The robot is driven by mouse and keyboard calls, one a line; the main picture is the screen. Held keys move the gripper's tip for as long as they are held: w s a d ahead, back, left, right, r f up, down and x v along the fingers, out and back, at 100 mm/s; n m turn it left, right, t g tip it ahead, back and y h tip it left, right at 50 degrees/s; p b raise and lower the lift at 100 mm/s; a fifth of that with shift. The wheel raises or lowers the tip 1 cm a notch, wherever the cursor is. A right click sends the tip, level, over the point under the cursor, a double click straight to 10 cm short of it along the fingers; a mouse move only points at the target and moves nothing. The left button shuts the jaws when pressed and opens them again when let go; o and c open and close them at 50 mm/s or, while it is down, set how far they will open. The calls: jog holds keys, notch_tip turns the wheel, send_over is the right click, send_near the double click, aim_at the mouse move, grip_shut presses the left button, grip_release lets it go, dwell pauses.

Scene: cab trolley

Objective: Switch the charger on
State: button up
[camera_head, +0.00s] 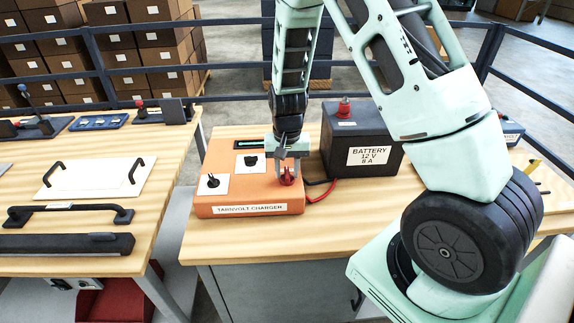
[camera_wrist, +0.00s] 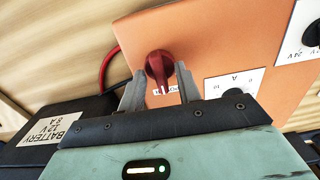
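The orange charger (camera_head: 258,190), labelled "TARNVOLT CHARGER", lies on the wooden bench. Its red knob (camera_head: 288,177) is on the right part of the top, and in the wrist view the knob (camera_wrist: 159,66) stands between my fingers. My gripper (camera_head: 288,166) points down over it. In the wrist view my gripper (camera_wrist: 160,80) is open, one finger on each side of the knob, with small gaps showing. The small label beside the knob is partly hidden. Two white dial plates (camera_head: 214,184) with black knobs sit on the charger's left part.
A black 12 V battery (camera_head: 335,137) with a red terminal cap stands right of the charger. A red cable (camera_head: 322,192) runs between them. A left bench holds a white plate with handles (camera_head: 90,177) and black bars. Blue rails (camera_head: 230,22) run behind.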

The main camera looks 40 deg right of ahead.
aim_at(287, 172)
notch_tip(287, 172, up, 17)
jog(key=b, duration=0.2)
jog(key=shift+r, duration=0.2)
jog(key=shift+a, duration=0.1)
dwell(0.4)
